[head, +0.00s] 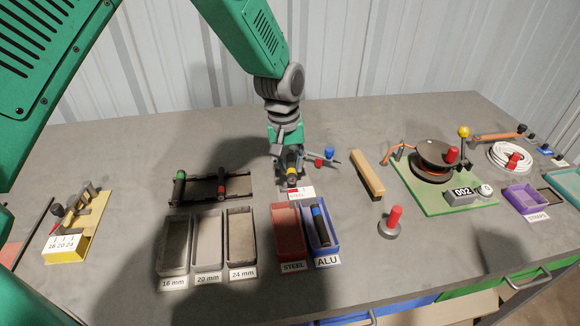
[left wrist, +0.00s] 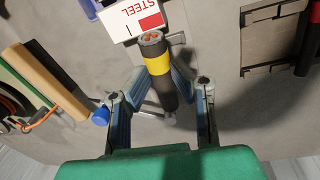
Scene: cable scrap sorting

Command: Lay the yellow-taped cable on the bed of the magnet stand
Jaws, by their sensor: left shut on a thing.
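The yellow-taped cable (left wrist: 160,65) is dark, with a yellow band and a copper-coloured cut end in the left wrist view. In the head view its end (head: 292,180) shows just below my left gripper (head: 291,158). My left gripper (left wrist: 160,90) is shut on the cable, with a finger on each side. The magnet stand is mostly hidden behind the gripper. A red knob and a blue knob (head: 328,153) show beside the gripper, and a STEEL card (head: 301,193) stands in front. I cannot tell whether the cable touches the bed. My right gripper is not in view.
A dark rack (head: 205,189) holds green- and red-taped cables to the left. Grey gauge trays (head: 174,268), a red STEEL tray (head: 291,251) and a blue ALU tray (head: 335,249) with a blue-taped cable lie in front. A wooden block (head: 369,175) and red-handled weight (head: 390,229) are right.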

